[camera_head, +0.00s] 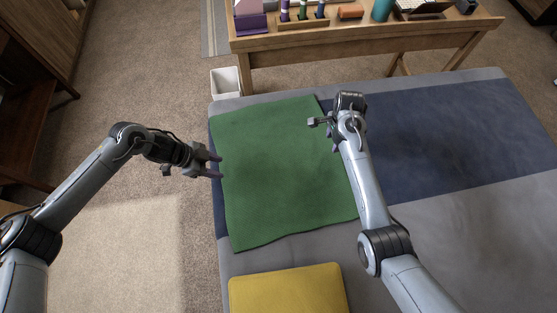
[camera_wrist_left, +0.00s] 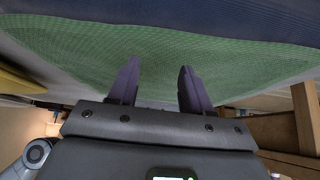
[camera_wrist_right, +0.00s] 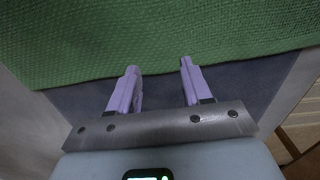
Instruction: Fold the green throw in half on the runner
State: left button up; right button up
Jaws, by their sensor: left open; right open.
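The green throw (camera_head: 275,165) lies flat and spread out on the left part of the blue runner (camera_head: 455,130). My left gripper (camera_head: 218,167) is open and empty at the throw's left edge. In the left wrist view the throw (camera_wrist_left: 160,55) stretches beyond the open fingers (camera_wrist_left: 158,85). My right gripper (camera_head: 325,135) is open over the throw's right side, and the arm hides part of that edge. In the right wrist view the fingers (camera_wrist_right: 160,80) are open near the throw's edge (camera_wrist_right: 150,40), with the dark runner below it (camera_wrist_right: 75,98).
A folded yellow cloth (camera_head: 290,290) lies on the grey surface (camera_head: 480,235) in front of the throw. A wooden desk (camera_head: 370,42) with several items stands behind. A white bin (camera_head: 226,82) is at the back left. The runner's right part is clear.

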aim_at(226, 174)
pick_arm(q)
jog(key=shift+f, duration=1.75)
pick_arm(e)
jog(key=shift+f, duration=1.7)
pick_arm(q)
jog(key=shift+f, duration=0.15)
pick_arm(e)
jog(key=shift+f, duration=0.1)
pick_arm(q)
jog(key=shift+c, duration=0.2)
pick_arm(e)
jog(key=shift+c, duration=0.2)
pick_arm(q)
grip_shut()
pick_arm(e)
jog(key=shift+f, duration=0.1)
grip_shut()
